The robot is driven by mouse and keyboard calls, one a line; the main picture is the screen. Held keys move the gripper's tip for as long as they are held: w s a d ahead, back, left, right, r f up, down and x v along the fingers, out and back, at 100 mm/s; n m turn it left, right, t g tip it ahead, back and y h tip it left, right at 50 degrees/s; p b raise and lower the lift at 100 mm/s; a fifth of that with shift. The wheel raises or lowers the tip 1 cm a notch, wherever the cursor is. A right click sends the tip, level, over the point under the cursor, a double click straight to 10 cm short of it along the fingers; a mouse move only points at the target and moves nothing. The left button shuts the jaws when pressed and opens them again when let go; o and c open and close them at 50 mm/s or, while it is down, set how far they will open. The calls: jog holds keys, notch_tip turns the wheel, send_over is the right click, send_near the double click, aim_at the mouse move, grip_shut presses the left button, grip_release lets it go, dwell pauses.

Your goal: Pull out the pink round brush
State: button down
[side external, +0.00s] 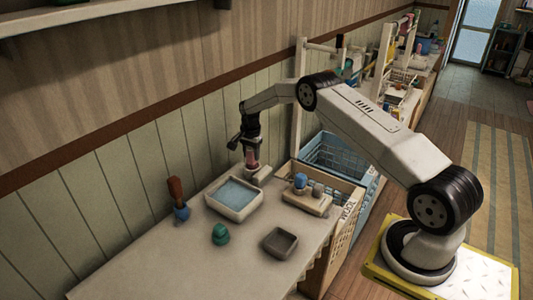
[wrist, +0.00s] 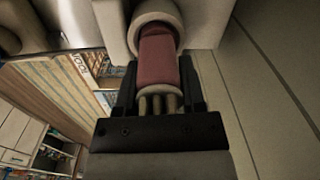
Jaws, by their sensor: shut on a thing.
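The pink round brush (side external: 253,160) is upright at the back of the counter, under my gripper (side external: 250,149). In the wrist view the pink brush (wrist: 158,55) lies between the two black fingers of my gripper (wrist: 158,75), which are shut on it. Its far end reaches into the round opening of a pale holder (wrist: 133,30). How deep it sits there is hidden. In the side view the pale holder (side external: 262,175) stands on the counter beside the basin.
A basin with blue water (side external: 233,195) is just left of the holder. A beige stand with a blue ball (side external: 301,182) is to the right. A brown-handled brush in a blue cup (side external: 180,212), a green object (side external: 220,235) and a grey tray (side external: 281,242) stand around the basin. The wall is close behind.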

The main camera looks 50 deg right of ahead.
jog(key=shift+s+a+f, duration=0.1)
jog(key=shift+s+a, duration=0.15)
jog(key=shift+s, duration=0.05)
dwell(0.4)
jog(key=shift+w+d+r, duration=0.1)
jog(key=shift+r, duration=0.55)
jog(key=shift+r, duration=0.25)
jog(key=shift+r, duration=2.3)
jog(key=shift+r, duration=1.4)
